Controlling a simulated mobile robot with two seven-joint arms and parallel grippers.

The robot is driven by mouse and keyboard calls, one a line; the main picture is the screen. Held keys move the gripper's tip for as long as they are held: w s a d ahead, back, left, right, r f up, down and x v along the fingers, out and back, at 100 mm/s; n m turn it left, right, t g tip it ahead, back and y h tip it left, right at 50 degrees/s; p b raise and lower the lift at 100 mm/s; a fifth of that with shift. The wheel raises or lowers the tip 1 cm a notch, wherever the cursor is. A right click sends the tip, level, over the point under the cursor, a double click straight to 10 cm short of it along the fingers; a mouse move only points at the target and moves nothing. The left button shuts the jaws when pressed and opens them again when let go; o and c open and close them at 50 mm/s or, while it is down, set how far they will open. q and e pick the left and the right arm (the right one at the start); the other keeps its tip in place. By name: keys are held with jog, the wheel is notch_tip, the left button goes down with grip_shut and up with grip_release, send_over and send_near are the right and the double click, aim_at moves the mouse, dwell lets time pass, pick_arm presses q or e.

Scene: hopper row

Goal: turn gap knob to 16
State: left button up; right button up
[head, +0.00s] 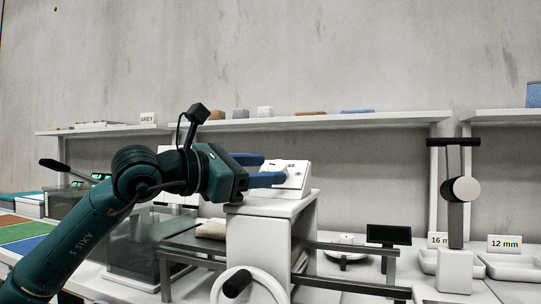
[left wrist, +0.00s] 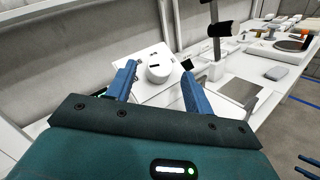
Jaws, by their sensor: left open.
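The gap knob (left wrist: 158,74) is a round white dial in the left wrist view, on the sloped top of a small white housing (left wrist: 150,93). In the head view this housing (head: 299,176) stands on a white pedestal, and the knob is mostly hidden by my fingers. My left gripper (head: 274,169) is open, its blue fingers pointing at the housing. In the left wrist view the fingertips (left wrist: 160,67) lie on either side of the knob, with space visible between them and it. The dial's setting is too small to read.
A white hand wheel (head: 262,289) with a dark grip is below the pedestal. White trays with 16 mm and 12 mm cards (head: 504,243) are at right, beside an upright lever stand (head: 456,215). A small dark screen (head: 389,235) stands behind. A wall shelf (head: 330,120) runs along the back.

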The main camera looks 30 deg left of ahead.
pick_arm(q)
jog(key=shift+x, duration=1.15)
jog(key=shift+c, duration=0.4)
jog(key=c, duration=0.9)
